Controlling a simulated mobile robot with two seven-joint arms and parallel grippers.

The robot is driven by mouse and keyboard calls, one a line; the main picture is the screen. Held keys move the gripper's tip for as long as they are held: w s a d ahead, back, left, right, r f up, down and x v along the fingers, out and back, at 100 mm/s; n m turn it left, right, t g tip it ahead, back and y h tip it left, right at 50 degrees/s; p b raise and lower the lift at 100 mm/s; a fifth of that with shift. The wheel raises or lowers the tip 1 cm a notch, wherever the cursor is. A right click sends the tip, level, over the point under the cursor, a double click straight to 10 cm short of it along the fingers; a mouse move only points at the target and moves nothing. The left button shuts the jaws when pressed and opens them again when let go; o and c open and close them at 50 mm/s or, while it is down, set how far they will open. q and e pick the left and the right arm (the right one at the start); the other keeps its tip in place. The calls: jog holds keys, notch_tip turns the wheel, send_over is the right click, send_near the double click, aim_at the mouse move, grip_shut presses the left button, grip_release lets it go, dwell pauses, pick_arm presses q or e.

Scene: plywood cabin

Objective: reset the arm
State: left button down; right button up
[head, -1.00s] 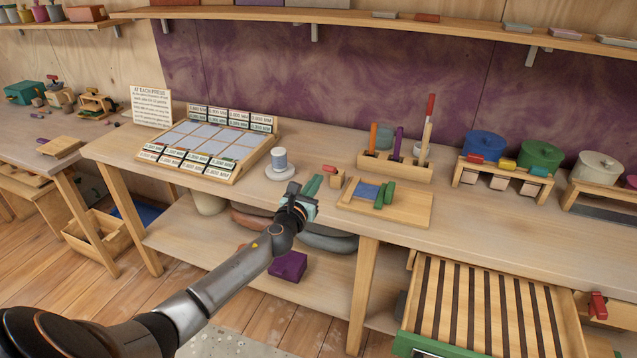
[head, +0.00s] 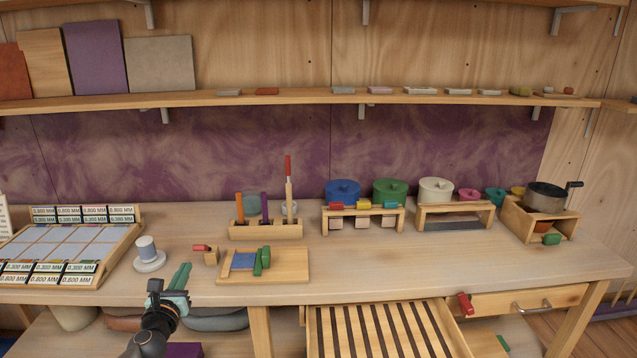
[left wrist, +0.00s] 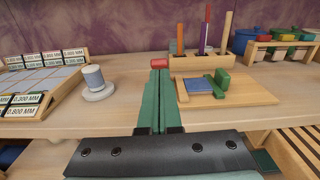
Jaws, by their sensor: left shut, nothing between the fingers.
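My left gripper (head: 179,278) is at the front edge of the workbench (head: 380,262), with its arm coming up from the bottom. Its two green fingers are pressed together and hold nothing. In the left wrist view the shut fingers (left wrist: 155,105) point forward over the bench. Ahead of their tips is a small wooden block with a red piece (left wrist: 159,63). My right gripper is in neither view.
A spool on a round base (head: 148,254) stands left of the gripper. A wooden board (head: 290,265) with blue and green pieces lies to its right. Behind is a tool holder (head: 265,231). A slatted drawer (head: 380,330) stands open below. A labelled tray (head: 112,253) is far left.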

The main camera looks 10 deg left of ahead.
pick_arm(q)
jog(key=s+d+f+n+g+h, duration=0.2)
jog(key=s+d+f+n, duration=0.5)
jog(key=s+f, duration=0.15)
jog(key=s+d+f+n+g+h, duration=0.1)
jog(key=s+d+f+n+g, duration=0.1)
jog(key=s+d+f+n, duration=0.6)
jog(key=s+d+f+n+g+h, duration=0.1)
jog(key=s+d+f+n+g, duration=0.1)
jog(key=s+d+n, duration=0.3)
jog(key=s+d+f+n+g+h, duration=0.2)
jog(key=s+d+f+n, duration=0.3)
jog(key=s+n, duration=0.6)
jog(key=shift+s, duration=0.9)
